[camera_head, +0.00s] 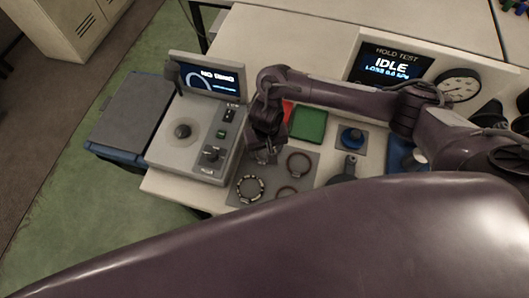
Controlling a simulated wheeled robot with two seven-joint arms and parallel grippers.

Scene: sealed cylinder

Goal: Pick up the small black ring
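Several rings lie on a grey mat (270,171) on the bench. A small dark ring (279,191) lies at the mat's front edge, partly hidden by my large arm link in the foreground. A larger dark brownish ring (299,151) lies behind it, and a ring with light segments (239,186) lies to the left. My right gripper (264,158) points down over the back left of the mat, behind the small ring and apart from it. Its fingers are small and dark, so their opening and anything between them cannot be made out. My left gripper is not in view.
A grey machine (190,145) with a lit screen stands left of the mat. Behind are a green tray (309,123), a red item (287,110) and the hold test display (388,66) reading IDLE. A blue-based part (352,138) and a dark upright piece (350,165) stand to the right.

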